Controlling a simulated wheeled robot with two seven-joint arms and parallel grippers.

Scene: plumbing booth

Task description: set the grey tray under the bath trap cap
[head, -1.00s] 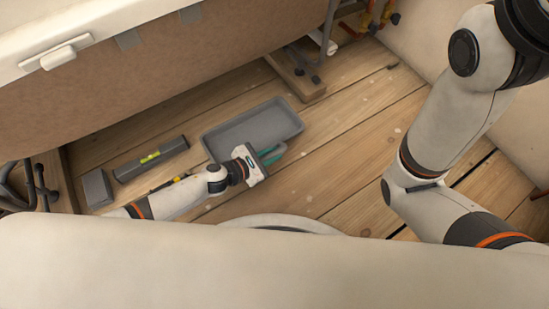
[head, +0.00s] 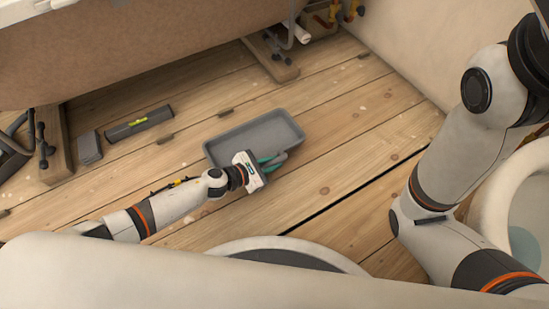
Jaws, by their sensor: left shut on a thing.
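The grey tray (head: 222,148) is a shallow rectangular tray at the middle of the head view, on or just above the plank floor. My left gripper (head: 270,162), with teal fingers, is at the tray's near edge and shut on its rim; the exact contact is partly hidden by the gripper body. The inside of the tray looks empty. My right arm (head: 432,200) comes down at the right, and its gripper is outside the view. I cannot make out the bath trap cap; the underside of the bath (head: 150,50) is mostly hidden by its side panel.
A wooden foot block (head: 270,62) stands beyond the tray, with pipes and valves (head: 325,20) behind it. A spirit level (head: 138,122) and a grey block (head: 89,148) lie at the left. A white bowl-like fixture (head: 510,200) is at the right. Planks right of the tray are clear.

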